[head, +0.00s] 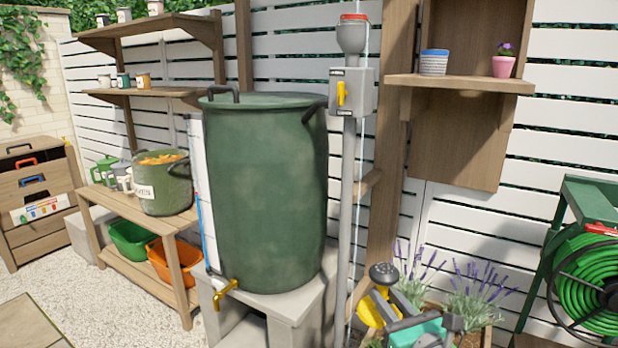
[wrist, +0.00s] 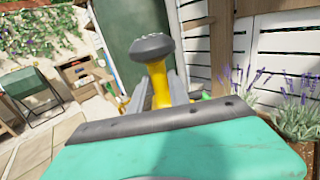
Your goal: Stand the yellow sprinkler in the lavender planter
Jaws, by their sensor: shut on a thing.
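The yellow sprinkler (head: 370,311) with a dark round head is held by my gripper (head: 392,298), low and right of centre in the head view. In the wrist view my gripper (wrist: 161,90) has its two grey fingers on either side of the sprinkler's yellow neck (wrist: 159,78), with the dark head above them. The lavender planter (head: 487,337) is a wooden box with purple lavender, partly hidden behind my gripper. Lavender (wrist: 302,98) also shows at the right of the wrist view.
A grey pipe (head: 347,215) with a valve box (head: 352,92) rises just left of the sprinkler. A large green barrel (head: 265,190) stands on concrete blocks further left. A green hose reel (head: 590,285) is at the right. A wooden shelf (head: 460,84) hangs above on the white fence.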

